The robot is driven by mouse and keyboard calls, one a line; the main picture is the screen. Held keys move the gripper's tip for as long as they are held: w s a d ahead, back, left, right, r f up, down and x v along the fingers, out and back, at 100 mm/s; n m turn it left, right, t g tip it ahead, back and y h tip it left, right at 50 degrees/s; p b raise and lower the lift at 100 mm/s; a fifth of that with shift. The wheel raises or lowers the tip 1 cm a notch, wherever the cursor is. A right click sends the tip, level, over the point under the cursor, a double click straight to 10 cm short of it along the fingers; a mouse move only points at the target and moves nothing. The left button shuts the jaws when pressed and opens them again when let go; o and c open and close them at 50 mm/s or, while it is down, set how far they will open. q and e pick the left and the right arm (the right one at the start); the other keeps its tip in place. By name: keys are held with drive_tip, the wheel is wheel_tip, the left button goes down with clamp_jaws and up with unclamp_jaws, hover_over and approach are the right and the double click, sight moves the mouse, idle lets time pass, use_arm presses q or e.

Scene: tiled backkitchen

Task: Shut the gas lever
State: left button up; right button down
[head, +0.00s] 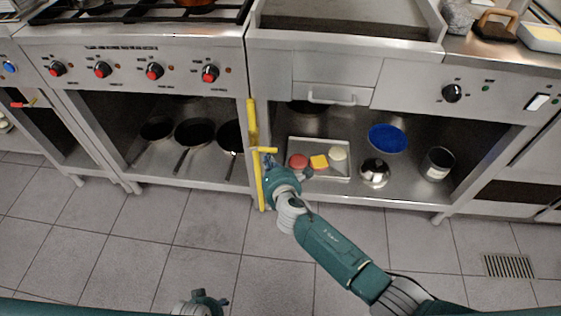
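A yellow gas pipe (252,118) runs vertically at the post between the stove and the unit to its right. The yellow gas lever (266,149) sticks out sideways to the right, across the line of the pipe. My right gripper (268,162) is just below the lever, close in front of the pipe. Its fingers are small and partly hidden by its own body, so I cannot tell whether they touch the lever or are open. My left gripper (208,298) is low at the bottom edge, over the floor, away from the pipe; its finger opening is unclear.
Several black pans (194,134) sit on the shelf under the stove. A tray (322,174) with food pieces, a blue bowl (388,138), a shiny metal bowl (374,173) and a pot (437,164) stand on the right shelf. The tiled floor (130,240) in front is clear.

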use_arm(q)
drive_tip(key=shift+d, duration=0.45)
use_arm(e)
drive_tip(key=shift+a+r, duration=0.1)
drive_tip(key=shift+r, duration=0.05)
use_arm(q)
drive_tip(key=shift+a, duration=0.1)
drive_tip(key=shift+r, duration=0.1)
use_arm(e)
drive_tip(key=v, duration=1.2)
